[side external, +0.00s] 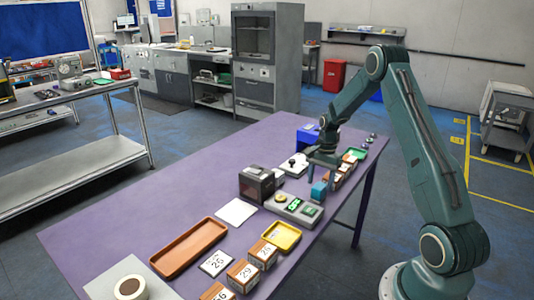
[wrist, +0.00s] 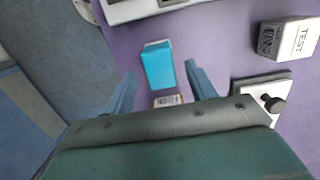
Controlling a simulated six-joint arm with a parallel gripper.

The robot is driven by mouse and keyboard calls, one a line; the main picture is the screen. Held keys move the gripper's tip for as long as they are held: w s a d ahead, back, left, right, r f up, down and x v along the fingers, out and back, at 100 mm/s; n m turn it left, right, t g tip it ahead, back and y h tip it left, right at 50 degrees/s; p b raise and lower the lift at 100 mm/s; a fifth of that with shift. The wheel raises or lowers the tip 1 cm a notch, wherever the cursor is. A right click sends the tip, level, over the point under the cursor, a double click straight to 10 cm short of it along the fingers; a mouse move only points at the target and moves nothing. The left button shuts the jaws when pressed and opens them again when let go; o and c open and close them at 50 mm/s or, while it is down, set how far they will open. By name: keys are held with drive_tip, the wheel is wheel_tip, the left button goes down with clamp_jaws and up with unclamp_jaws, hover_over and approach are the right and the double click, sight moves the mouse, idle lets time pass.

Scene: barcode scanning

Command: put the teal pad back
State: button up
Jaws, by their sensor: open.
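The teal pad (side external: 319,193) is a small block standing on the purple table, beside the grey console with green displays (side external: 293,206). In the wrist view the teal pad (wrist: 158,66) shows between the two fingers of my gripper (wrist: 160,71), with a gap on each side. My gripper (side external: 323,162) is open and empty, above the table and a little behind the pad in the side view. I cannot tell its exact height over the pad.
A small barcoded box (wrist: 167,100) lies close to the pad. A white box marked TEST (wrist: 287,38) and a plate with a black knob (wrist: 268,97) are on the right.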

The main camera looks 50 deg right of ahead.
sight(320, 184)
wheel_tip(320, 184, up, 9)
drive_tip(key=d, duration=0.1)
idle(0.3)
idle(0.5)
drive_tip(key=s+a+r+n+t+h, duration=0.15)
drive_tip(key=a+r+n, duration=0.25)
drive_tip(key=a+r, duration=0.5)
drive_tip(key=s+a+r+n+t, duration=0.1)
drive_tip(key=s+a+r+n, duration=0.2)
drive_tip(key=a+r+n, duration=0.55)
drive_tip(key=s+a+n+t, duration=0.3)
drive_tip(key=s+a+n, duration=0.2)
drive_tip(key=s+a, duration=0.9)
drive_tip(key=shift+s+f, duration=0.2)
drive_tip(key=shift+s, duration=0.65)
